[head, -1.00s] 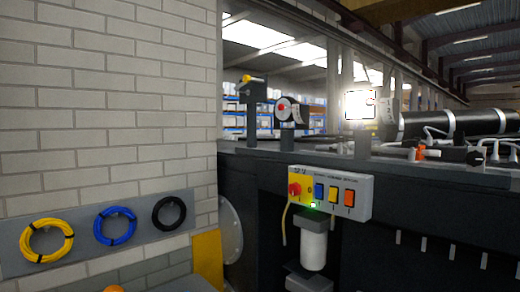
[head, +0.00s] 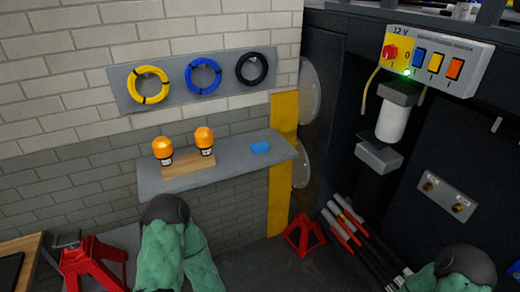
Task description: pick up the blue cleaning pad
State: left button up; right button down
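The blue cleaning pad (head: 260,147) lies flat on the right part of a grey wall shelf (head: 228,164). Nothing touches it or covers it. Parts of both my arms, in green sleeves with dark joints, show at the bottom of the head view, one left of centre and one at the right. Both are below and apart from the pad. Neither gripper shows in the frame.
Two orange beacons (head: 163,149) stand on a wooden block (head: 188,174) left of the pad. Cable coils (head: 203,76) hang above. A control box (head: 434,60) is at upper right. Red stands (head: 304,236) and rods (head: 362,236) are below. The shelf around the pad is clear.

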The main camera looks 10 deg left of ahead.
aim_at(261, 147)
jog(key=i+j+z, duration=0.3)
jog(key=i, duration=0.15)
jog(key=i+j+z, duration=0.3)
jog(key=i+j, duration=0.05)
jog(key=j, duration=0.05)
